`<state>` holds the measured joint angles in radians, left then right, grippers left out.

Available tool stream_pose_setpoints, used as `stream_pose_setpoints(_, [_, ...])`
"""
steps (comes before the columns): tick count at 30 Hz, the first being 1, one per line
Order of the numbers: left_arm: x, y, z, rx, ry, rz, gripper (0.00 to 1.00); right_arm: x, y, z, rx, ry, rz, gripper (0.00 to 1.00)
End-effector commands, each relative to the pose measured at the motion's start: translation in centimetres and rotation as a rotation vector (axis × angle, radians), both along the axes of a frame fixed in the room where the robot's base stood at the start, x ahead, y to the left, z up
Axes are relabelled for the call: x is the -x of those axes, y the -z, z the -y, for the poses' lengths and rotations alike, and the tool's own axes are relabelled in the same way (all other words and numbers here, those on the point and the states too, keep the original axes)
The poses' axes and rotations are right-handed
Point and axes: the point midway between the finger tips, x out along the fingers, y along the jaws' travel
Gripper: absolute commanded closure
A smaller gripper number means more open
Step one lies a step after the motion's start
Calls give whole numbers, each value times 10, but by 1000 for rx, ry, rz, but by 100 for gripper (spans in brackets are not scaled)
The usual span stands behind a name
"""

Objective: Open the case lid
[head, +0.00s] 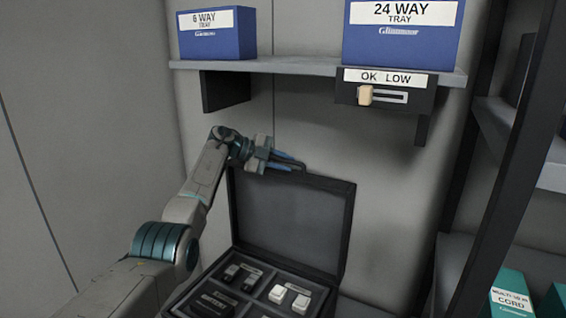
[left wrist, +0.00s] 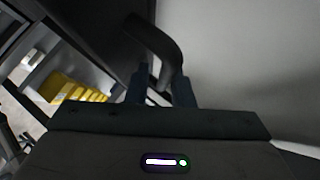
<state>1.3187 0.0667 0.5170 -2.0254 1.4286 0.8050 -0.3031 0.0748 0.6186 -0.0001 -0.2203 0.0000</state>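The dark case (head: 236,262) stands with its lid (head: 294,222) raised nearly upright, its grey inner face showing. My left gripper (head: 297,165) is at the top edge of the lid, by a dark curved handle. In the left wrist view, the handle (left wrist: 163,42) loops up at the fingertips of the left gripper (left wrist: 160,90), and one end passes between the two blue fingers. The fingers are apart, but I cannot tell whether both press on the handle. My right gripper is not in view.
Compartments in the case hold small dark and white parts (head: 291,298). Above the lid, a shelf (head: 290,66) carries two blue boxes (head: 218,38) and a dark OK/LOW panel (head: 386,92). A dark rack (head: 515,165) with teal boxes (head: 508,296) stands right.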

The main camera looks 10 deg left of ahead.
Motion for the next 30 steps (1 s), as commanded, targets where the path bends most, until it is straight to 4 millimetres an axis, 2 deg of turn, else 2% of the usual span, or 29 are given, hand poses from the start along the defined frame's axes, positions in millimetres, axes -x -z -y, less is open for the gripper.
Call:
stream_pose_setpoints(7, [3,0,-12,-2,-2,-1,78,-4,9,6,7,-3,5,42])
stream_pose_setpoints(15, [19,-20,-58,-2,-3,4,78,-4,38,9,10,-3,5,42])
stream_pose_setpoints(21, [29,-36,-85,-1,-2,2,78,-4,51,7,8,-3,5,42])
stream_pose_setpoints(30, [33,-43,-93,1,1,0,78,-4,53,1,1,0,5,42])
